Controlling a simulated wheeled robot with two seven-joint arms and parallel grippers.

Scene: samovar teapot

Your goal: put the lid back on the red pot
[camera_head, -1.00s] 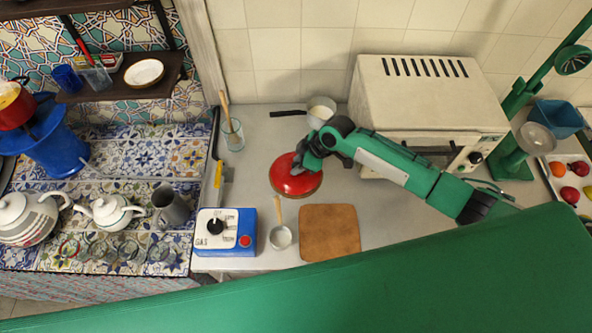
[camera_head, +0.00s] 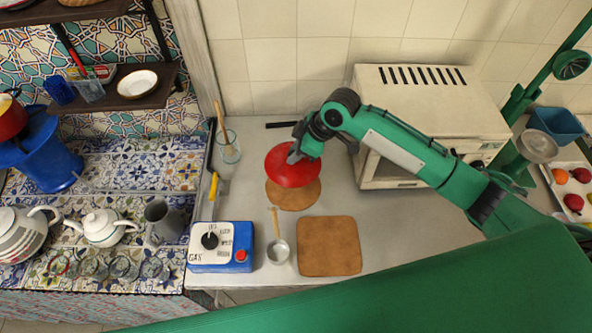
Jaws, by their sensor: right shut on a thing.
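A red lid (camera_head: 290,170) is held by my right gripper (camera_head: 296,154), which is shut on its top. The lid is above the counter, over a round brown board (camera_head: 293,196) that shows below it. The red pot (camera_head: 11,116) is at the far left edge, on top of a blue stand (camera_head: 45,155), and is partly cut off by the frame. My left gripper is not in view.
A gas control box (camera_head: 222,247), a ladle (camera_head: 279,250), a square board (camera_head: 329,246) and a glass (camera_head: 228,146) are on the counter. White teapots (camera_head: 102,227) and a grey jug (camera_head: 163,219) stand at left. A shelf (camera_head: 120,101) hangs above them.

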